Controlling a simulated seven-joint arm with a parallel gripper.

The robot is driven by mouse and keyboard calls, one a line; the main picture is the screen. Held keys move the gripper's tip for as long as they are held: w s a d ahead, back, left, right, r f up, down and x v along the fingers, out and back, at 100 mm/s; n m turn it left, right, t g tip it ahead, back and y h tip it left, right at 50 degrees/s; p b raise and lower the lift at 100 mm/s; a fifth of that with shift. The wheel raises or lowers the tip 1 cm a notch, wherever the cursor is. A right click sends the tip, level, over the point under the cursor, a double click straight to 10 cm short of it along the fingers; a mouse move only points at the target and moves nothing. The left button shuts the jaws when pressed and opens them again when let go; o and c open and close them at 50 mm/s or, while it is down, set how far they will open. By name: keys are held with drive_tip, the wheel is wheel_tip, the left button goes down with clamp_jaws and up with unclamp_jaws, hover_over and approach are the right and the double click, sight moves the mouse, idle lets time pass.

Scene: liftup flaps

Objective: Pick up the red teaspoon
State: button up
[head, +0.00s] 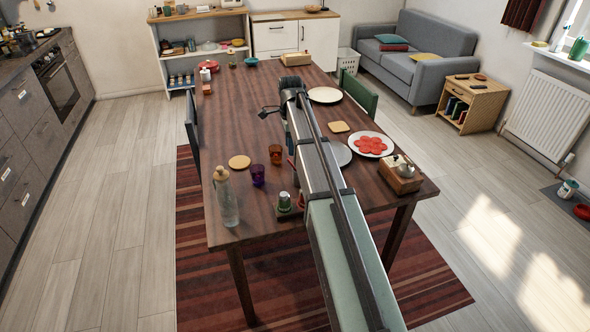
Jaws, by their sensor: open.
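My arm reaches from the bottom edge over the wooden table (235,120). My gripper (266,112) is at the far end of the arm, over the middle-back of the table. It is small and dark here. It is open, and I see nothing held in it.
The table bears a glass bottle (226,198), an orange cup (275,154), a purple cup (258,175), a plate with red slices (370,144), a white plate (324,95) and a wooden box (402,178). Chairs flank it. The table's left-middle is fairly clear.

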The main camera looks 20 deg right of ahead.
sight(291, 163)
drive_tip(key=shift+s+f, duration=0.15)
drive_tip(key=shift+f, duration=1.9)
drive_tip(key=shift+s+f, duration=0.1)
drive_tip(key=shift+f, duration=1.9)
drive_tip(key=shift+s+a+f, duration=0.1)
drive_tip(key=shift+s, duration=0.05)
clamp_jaws()
